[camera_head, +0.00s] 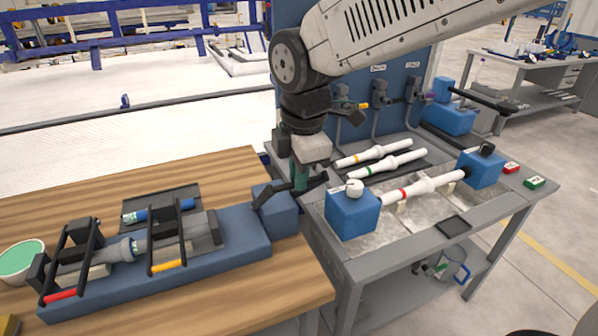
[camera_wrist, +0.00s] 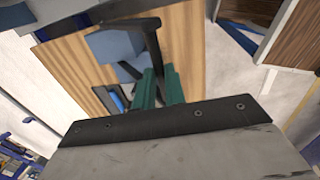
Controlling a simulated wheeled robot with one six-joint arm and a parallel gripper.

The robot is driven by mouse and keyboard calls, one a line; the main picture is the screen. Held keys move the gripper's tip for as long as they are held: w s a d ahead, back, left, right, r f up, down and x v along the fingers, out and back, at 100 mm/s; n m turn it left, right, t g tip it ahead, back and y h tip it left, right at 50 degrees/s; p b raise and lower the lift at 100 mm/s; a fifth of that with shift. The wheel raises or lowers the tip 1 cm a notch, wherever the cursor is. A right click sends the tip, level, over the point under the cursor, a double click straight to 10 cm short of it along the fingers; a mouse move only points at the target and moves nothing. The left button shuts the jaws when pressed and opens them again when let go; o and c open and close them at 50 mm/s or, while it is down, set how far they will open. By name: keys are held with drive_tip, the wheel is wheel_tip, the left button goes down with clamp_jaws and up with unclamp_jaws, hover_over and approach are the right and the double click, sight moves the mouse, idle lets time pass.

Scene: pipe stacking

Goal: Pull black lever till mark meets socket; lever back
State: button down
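My gripper (camera_head: 300,187) has green fingers and points down at the black lever (camera_head: 267,192), by the blue block at the right end of the blue jig (camera_head: 225,262). In the wrist view, the lever (camera_wrist: 152,45) runs between the fingertips (camera_wrist: 158,80), which look closed around it. The grey pipe with a wider socket end (camera_head: 125,249) lies in the jig on the left. Black clamp frames with a red handle (camera_head: 62,295) and a yellow handle (camera_head: 169,265) stand over the jig. The mark is too small to make out.
A dark tray with a blue tool (camera_head: 160,211) lies behind the jig. A bowl with green contents (camera_head: 20,261) stands at far left. On the right, a grey bench holds a blue machine (camera_head: 352,214) and white pipes (camera_head: 425,187). Wooden tabletop in front of the jig is clear.

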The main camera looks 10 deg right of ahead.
drive_tip(key=shift+s+d+f, duration=0.2)
drive_tip(key=shift+s+f, duration=0.35)
drive_tip(key=shift+s+d+f, duration=0.15)
drive_tip(key=shift+s+f, duration=0.4)
drive_tip(key=c, duration=1.5)
unclamp_jaws()
drive_tip(key=shift+r, duration=0.1)
drive_tip(key=shift+o, duration=0.2)
wheel_tip(320, 180, up, 8)
drive_tip(key=s, duration=0.1)
drive_tip(key=shift+d, duration=0.15)
